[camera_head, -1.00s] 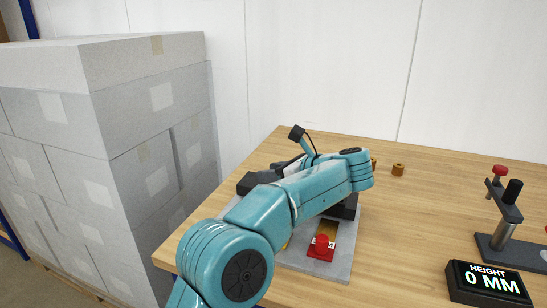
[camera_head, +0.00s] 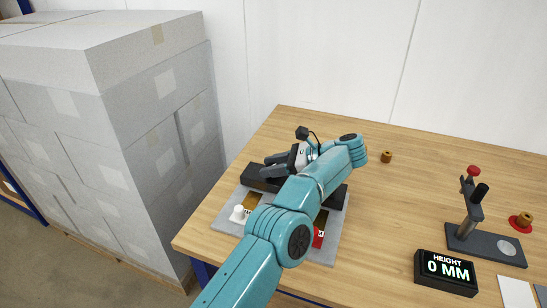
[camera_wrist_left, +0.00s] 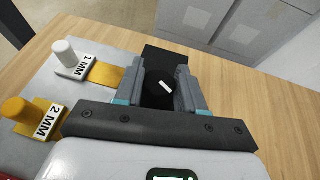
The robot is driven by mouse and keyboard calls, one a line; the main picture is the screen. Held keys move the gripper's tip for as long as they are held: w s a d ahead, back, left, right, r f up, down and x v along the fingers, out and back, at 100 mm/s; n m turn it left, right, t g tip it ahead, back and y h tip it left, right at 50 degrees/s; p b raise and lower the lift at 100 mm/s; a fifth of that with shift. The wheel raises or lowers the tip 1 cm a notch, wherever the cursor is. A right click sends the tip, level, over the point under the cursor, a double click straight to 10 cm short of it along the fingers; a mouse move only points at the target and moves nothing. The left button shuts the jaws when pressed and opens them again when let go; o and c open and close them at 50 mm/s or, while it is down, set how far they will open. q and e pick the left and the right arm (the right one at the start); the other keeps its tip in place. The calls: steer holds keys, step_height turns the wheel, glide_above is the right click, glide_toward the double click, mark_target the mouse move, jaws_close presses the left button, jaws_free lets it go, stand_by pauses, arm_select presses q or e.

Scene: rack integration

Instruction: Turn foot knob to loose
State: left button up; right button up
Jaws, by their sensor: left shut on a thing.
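My left gripper (camera_head: 272,166) is over the dark bar (camera_head: 335,195) at the back of a grey plate (camera_head: 228,222) on the bench. In the left wrist view its two grey fingers (camera_wrist_left: 158,90) stand on either side of a black round knob (camera_wrist_left: 158,102) with a short white mark, and they are shut on it. The mark lies slanted between the fingers. In the head view the knob is hidden by the gripper and arm. My right gripper is not in view.
A white-knobbed 1 MM slider (camera_head: 238,213) and a yellow 2 MM one (camera_wrist_left: 40,120) sit on the plate, with a red block (camera_head: 318,237). A height display (camera_head: 446,271) reads 0 MM. A gauge stand (camera_head: 470,225) is at right. Stacked grey boxes (camera_head: 150,130) stand left.

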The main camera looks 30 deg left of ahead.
arm_select(q)
steer(key=shift+a+f, duration=0.1)
steer(key=shift+f, duration=0.15)
steer(key=o, duration=1)
steer(key=shift+s+a, duration=0.1)
steer(key=shift+c, duration=0.2)
steer(key=shift+a, duration=0.1)
steer(key=shift+d+r, duration=0.15)
steer(key=shift+d, duration=0.1)
steer(key=shift+a, duration=0.1)
